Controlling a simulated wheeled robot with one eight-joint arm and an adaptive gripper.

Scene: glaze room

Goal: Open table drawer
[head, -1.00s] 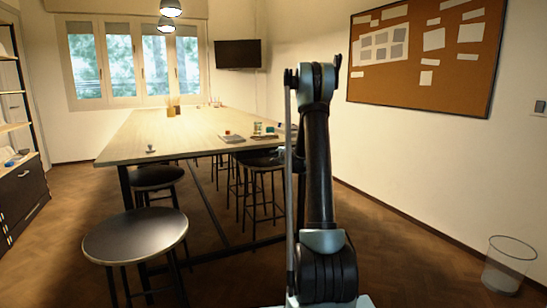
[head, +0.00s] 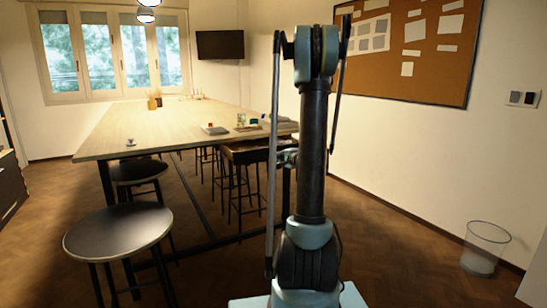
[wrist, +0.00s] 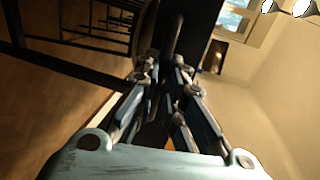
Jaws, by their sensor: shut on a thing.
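The long table (head: 150,130) with a pale wooden top stands ahead in the head view. A dark, box-like shape, perhaps the table drawer (head: 262,152), shows under its right near end, partly behind my arm; I cannot tell how far out it stands. In the wrist view, my gripper (wrist: 165,68) is shut at a dark curved bar, apparently the drawer handle (wrist: 173,35). A dark flat panel, apparently the drawer front (wrist: 198,28), lies beside it. The exact contact is in shadow.
A round stool (head: 118,230) stands at the front left, with several more under the table. A clear bin (head: 484,248) stands by the right wall under the corkboard (head: 410,50). Small items lie on the tabletop.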

